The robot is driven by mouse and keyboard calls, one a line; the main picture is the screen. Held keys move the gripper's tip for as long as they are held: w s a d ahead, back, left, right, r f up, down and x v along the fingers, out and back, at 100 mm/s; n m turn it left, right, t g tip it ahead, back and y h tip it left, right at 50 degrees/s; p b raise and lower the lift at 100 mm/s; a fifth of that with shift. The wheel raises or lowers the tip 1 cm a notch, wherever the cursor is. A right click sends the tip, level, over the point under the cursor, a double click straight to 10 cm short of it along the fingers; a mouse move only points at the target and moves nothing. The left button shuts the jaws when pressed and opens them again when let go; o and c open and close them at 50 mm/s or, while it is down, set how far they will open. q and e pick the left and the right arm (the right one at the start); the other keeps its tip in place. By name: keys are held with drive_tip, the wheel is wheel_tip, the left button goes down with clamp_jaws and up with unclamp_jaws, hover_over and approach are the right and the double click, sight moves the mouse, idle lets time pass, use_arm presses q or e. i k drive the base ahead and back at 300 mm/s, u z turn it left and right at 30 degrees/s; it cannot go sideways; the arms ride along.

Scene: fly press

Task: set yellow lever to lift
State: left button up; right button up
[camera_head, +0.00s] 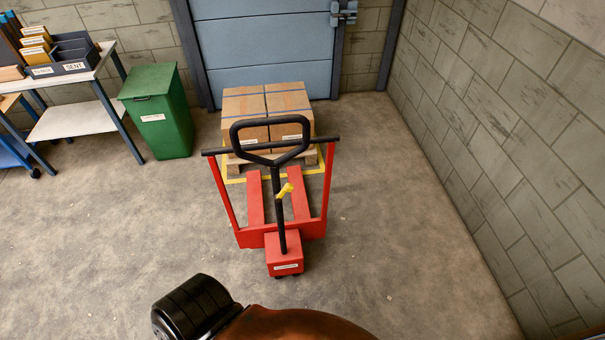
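A red pallet truck (285,241) stands on the floor in the middle of the view. Its black handle (278,205) rises upright and ends in a closed black loop (271,123). The small yellow lever (285,190) sits on the handle shaft, below the loop, and slants up to the right. I cannot read any marking for its positions. Neither of my grippers is in view. A dark rounded part with a brown-orange surface shows at the bottom edge, short of the truck.
Cardboard boxes (246,106) on a wooden pallet (235,165) stand behind the truck, before a blue-grey door (262,50). A green bin (160,115) and a table (75,118) stand left. A block wall (520,130) bounds the right. Floor is clear around the truck's front.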

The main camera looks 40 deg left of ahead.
sight(289, 187)
drive_tip(key=u, duration=2.45)
drive_tip(key=k, duration=0.65)
drive_tip(key=z, duration=1.25)
drive_tip(key=i, duration=0.5)
drive_tip(key=u, duration=0.05)
